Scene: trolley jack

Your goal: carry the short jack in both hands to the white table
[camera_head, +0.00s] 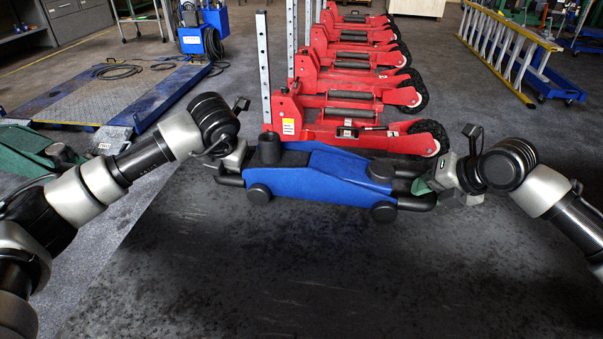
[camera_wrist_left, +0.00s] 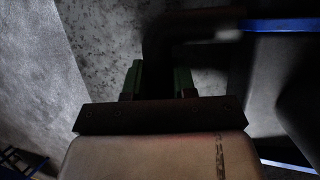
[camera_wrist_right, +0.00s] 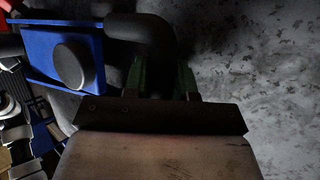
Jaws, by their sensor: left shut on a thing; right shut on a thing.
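The short jack (camera_head: 320,172) is blue with black wheels and a black bent handle at each end. In the head view it sits level between my two grippers, in front of the red jacks. My left gripper (camera_head: 228,170) is shut on the black handle at its left end. My right gripper (camera_head: 432,188) is shut on the handle at its right end. The left wrist view shows green-padded fingers (camera_wrist_left: 158,82) at a dark handle, in shadow. The right wrist view shows the fingers (camera_wrist_right: 162,78) at the other handle. I see no white table.
Several red jacks (camera_head: 345,100) stand in a row behind the blue jack. A blue platform (camera_head: 120,95) lies at the left and a yellow ladder (camera_head: 505,50) at the right. The dark surface (camera_head: 300,275) in front is clear.

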